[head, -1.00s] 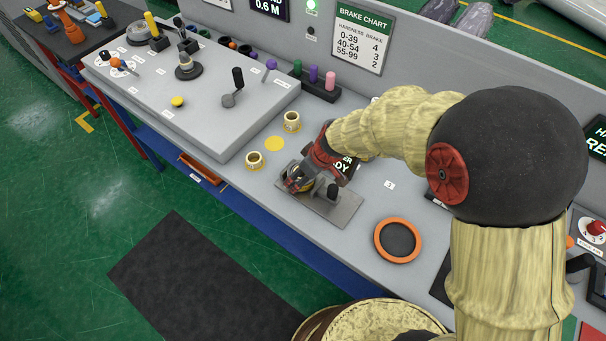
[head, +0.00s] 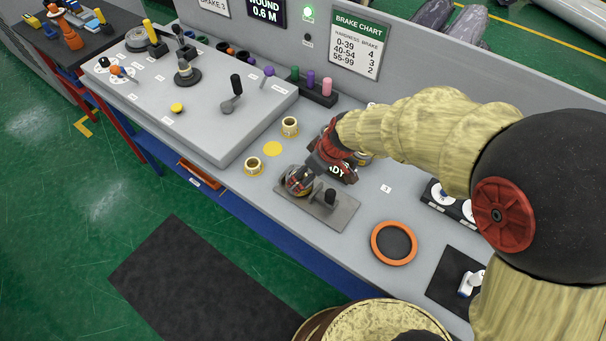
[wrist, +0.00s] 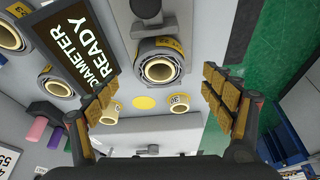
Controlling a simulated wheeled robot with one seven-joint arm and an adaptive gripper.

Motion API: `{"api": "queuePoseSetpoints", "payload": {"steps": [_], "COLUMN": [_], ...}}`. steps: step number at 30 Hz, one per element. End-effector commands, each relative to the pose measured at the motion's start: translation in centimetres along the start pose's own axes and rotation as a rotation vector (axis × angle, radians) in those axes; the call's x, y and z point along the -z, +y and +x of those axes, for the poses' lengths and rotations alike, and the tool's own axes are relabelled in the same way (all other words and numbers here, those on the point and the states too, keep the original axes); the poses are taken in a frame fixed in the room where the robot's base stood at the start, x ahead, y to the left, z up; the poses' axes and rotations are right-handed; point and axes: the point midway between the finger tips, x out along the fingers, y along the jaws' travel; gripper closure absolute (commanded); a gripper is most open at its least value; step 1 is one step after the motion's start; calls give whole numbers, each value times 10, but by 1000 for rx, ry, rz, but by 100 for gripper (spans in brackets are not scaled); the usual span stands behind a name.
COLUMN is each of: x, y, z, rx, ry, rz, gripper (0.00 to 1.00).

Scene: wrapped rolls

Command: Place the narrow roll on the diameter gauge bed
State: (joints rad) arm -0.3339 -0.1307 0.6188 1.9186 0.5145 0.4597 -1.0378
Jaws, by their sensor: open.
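A grey wrapped roll with a pale yellow core (wrist: 160,68) stands end-up on the gauge bed; I cannot tell by its size alone whether it is the narrow one. In the head view the roll (head: 297,184) is partly hidden by my gripper. The gauge bed (head: 342,214) is a flat grey plate with a black knob (head: 330,197) beside the roll. My gripper (wrist: 160,100) is open, its fingers spread to either side of the roll and apart from it in the wrist view. In the head view my gripper (head: 308,172) is low over the bed's left end.
Two small yellow cores (head: 253,165) (head: 289,126) and a yellow disc (head: 272,149) are left of the bed. More wrapped rolls (wrist: 55,83) stand by the DIAMETER READY sign (wrist: 75,43). An orange ring (head: 396,243) lies to the right, with clear bench between.

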Motion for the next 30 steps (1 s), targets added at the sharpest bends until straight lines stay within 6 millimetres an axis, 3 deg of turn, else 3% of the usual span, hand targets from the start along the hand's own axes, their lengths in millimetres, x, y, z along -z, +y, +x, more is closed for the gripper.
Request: {"api": "queuePoseSetpoints", "payload": {"steps": [1,6,17,20,23,26,30], "x": [2,1,0,-2,-10,-27,-65], "y": [1,0,0,2,7,10,7], "z": [-13,-37,-50,-63,-96,-144,-209], "rx": [-3,-2,-2,-11,-38,-82,-160], "ry": [4,2,1,5,15,27,39], "rz": [0,-1,2,24,89,194,371], "gripper": [18,18,18,18,18,18,18]}}
